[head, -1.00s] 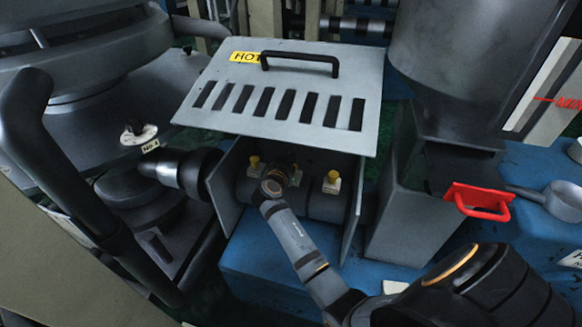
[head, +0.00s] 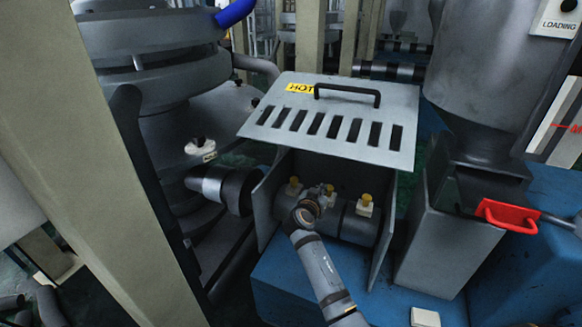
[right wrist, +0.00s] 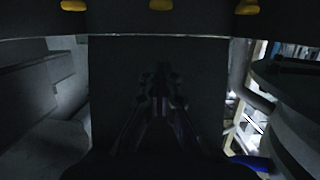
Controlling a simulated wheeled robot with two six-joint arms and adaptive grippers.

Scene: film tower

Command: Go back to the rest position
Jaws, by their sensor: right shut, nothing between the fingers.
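My right gripper (head: 322,192) is shut and empty. It sits under the raised, slotted HOT cover (head: 262,123), at the open front of the grey housing, close to the yellow-topped fittings (head: 364,203) on the horizontal barrel (head: 350,226). I cannot tell whether it touches any of them. In the right wrist view the fingers of my right gripper (right wrist: 162,85) are dark and close together, with yellow knobs (right wrist: 160,4) along the top edge. My left gripper is not in view.
The grey side plates of the housing (head: 382,250) flank my right gripper. A grey chute box (head: 440,250) with a red handle (head: 510,216) stands to the right. A beige post (head: 95,150) and a large grey machine (head: 150,50) stand on the left. The blue base (head: 285,290) lies below.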

